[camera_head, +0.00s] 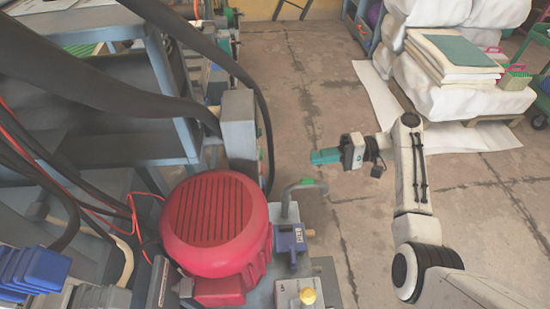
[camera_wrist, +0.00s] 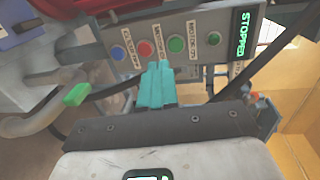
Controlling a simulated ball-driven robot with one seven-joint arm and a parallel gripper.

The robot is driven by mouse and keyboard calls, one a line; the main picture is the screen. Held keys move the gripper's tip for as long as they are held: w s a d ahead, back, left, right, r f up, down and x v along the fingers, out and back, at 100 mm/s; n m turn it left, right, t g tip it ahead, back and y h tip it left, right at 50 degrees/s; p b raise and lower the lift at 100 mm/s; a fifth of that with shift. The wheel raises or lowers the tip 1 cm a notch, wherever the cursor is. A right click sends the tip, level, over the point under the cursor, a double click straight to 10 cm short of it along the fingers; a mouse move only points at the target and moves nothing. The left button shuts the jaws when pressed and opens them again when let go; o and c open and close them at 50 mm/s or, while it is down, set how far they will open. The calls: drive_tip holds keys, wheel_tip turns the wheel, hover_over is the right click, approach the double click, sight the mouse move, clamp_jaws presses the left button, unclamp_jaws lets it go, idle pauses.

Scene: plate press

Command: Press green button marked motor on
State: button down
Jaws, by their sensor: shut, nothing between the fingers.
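In the wrist view a grey control panel (camera_wrist: 200,68) carries a row of round buttons: a blue one (camera_wrist: 118,53), a red one (camera_wrist: 146,48), a green one (camera_wrist: 176,43) and another green one (camera_wrist: 213,38). Small white labels stand between the buttons; the one between the two green buttons (camera_wrist: 193,48) seems to read motor on, though the print is small. My gripper (camera_wrist: 158,68) has teal fingers, shut and empty. The tips appear just below the red and first green buttons; I cannot tell whether they touch the panel. In the head view my gripper (camera_head: 318,157) is right of the machine.
A green display (camera_wrist: 242,35) on the panel reads STOPPED. A bent handle with a green tip (camera_wrist: 76,95) stands left of my fingers. A red motor housing (camera_head: 216,225) and grey box (camera_head: 239,128) lie left in the head view. Wrapped sacks (camera_head: 460,85) stand back right; open floor lies between.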

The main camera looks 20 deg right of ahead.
drive_tip(key=shift+w+d+r+t+y+b, duration=0.2)
drive_tip(key=shift+w+d+r+y+b, duration=0.25)
drive_tip(key=shift+d, duration=0.3)
drive_tip(key=shift+w+d+r+t+y+b, duration=0.2)
drive_tip(key=shift+w+d+r+y+b, duration=0.15)
drive_tip(key=shift+w+d+r+b, duration=0.25)
drive_tip(key=shift+f, duration=0.1)
approach(260, 153)
drive_tip(key=w+a, duration=0.3)
drive_tip(key=a, duration=0.1)
drive_tip(key=shift+w+a+b, duration=0.15)
drive_tip(key=shift+a+b, duration=0.35)
drive_tip(key=shift+a, duration=0.2)
